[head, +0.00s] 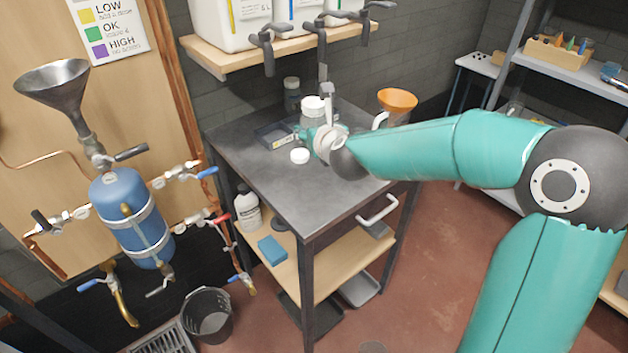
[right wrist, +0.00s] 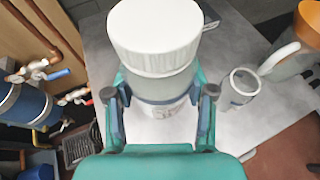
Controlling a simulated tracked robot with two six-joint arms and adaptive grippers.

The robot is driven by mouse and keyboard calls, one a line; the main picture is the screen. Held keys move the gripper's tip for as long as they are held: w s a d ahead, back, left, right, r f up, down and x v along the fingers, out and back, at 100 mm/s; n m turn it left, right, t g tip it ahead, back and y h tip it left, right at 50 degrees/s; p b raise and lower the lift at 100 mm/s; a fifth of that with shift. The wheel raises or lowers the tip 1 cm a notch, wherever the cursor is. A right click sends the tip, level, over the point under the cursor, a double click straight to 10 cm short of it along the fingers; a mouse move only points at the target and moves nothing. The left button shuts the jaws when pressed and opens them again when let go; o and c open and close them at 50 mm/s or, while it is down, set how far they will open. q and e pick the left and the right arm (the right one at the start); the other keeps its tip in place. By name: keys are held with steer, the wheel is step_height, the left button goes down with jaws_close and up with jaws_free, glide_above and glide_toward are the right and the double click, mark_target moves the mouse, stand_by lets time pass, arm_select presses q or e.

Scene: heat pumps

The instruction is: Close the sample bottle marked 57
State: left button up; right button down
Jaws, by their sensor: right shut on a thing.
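My right gripper (right wrist: 160,100) is shut on a clear bottle (right wrist: 170,88) with a wide white ribbed cap (right wrist: 155,35) on its top. The bottle stands upright between the fingers, and any number on its label is unreadable. In the head view the bottle (head: 313,118) shows behind my right gripper (head: 322,140), at the grey table. A loose white cap (head: 300,155) lies on the table in front of it. A small open clear container with a white rim (right wrist: 241,84) stands right of the gripper in the right wrist view. My left gripper is not in view.
The grey table (head: 265,175) has bare room at its front. A dark tray (head: 270,136) lies left of the bottle, another capped bottle (head: 291,92) behind. An orange funnel (head: 397,100) stands at the right. A shelf with dispensers (head: 225,60) hangs above the back.

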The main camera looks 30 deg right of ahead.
steer(key=b, duration=0.1)
glide_above(314, 183)
step_height(314, 183, down, 6)
steer(key=shift+f, duration=0.2)
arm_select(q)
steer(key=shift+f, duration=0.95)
arm_select(e)
steer(key=shift+f, duration=0.55)
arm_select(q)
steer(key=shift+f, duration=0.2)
arm_select(e)
steer(key=shift+f, duration=2.1)
arm_select(q)
steer(key=shift+b, duration=0.3)
arm_select(e)
steer(key=shift+f, duration=0.15)
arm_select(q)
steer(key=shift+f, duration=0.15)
arm_select(e)
steer(key=shift+c, duration=1.9)
jaws_free()
